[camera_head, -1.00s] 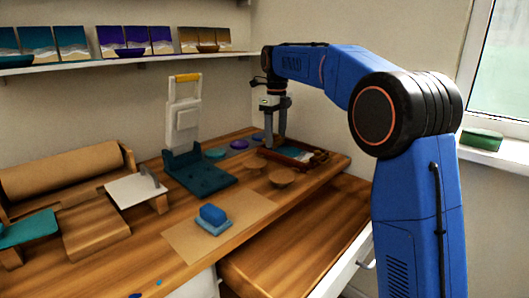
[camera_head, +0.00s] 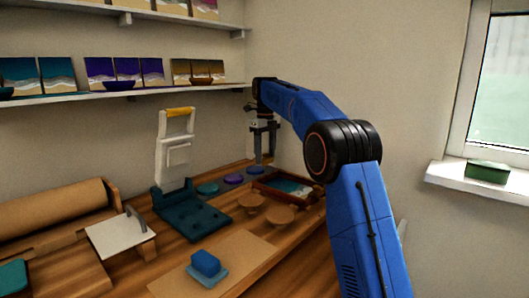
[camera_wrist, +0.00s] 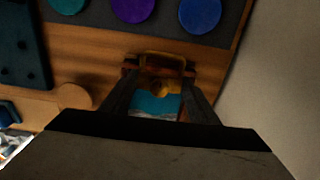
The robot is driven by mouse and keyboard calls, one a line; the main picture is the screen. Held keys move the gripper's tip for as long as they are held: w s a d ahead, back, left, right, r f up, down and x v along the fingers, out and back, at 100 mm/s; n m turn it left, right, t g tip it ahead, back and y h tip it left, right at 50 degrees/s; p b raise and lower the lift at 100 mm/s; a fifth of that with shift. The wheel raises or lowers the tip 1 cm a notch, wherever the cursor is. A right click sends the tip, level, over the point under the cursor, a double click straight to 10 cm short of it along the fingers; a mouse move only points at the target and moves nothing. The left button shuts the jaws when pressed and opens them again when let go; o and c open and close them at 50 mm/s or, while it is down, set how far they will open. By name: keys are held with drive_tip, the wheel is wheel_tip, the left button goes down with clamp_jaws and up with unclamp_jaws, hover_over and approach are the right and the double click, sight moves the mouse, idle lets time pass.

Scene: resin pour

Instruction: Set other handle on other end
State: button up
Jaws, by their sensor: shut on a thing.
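The wood-framed tray (camera_head: 262,189) with a teal and white picture inside lies on the bench at the back right. My gripper (camera_head: 258,163) points down at the tray's far left end. In the wrist view, my fingers (camera_wrist: 160,70) are shut on a small brown wooden handle (camera_wrist: 165,60), which spans between the fingertips. The tray's teal and white inside (camera_wrist: 155,104) shows between the fingers. A gold spot lies by the handle; I cannot tell what it is. I cannot tell whether the handle touches the tray, and its other faces are hidden.
Teal (camera_head: 208,188), purple (camera_head: 233,179) and blue (camera_head: 254,170) discs lie on a dark mat beside the gripper. A dark teal stand (camera_head: 190,217) and a blue block (camera_head: 206,263) are nearer. The wall is close behind.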

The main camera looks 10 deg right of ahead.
drive_tip(key=shift+f, duration=2.3)
drive_tip(key=shift+s+f, duration=0.1)
drive_tip(key=shift+f, duration=0.6)
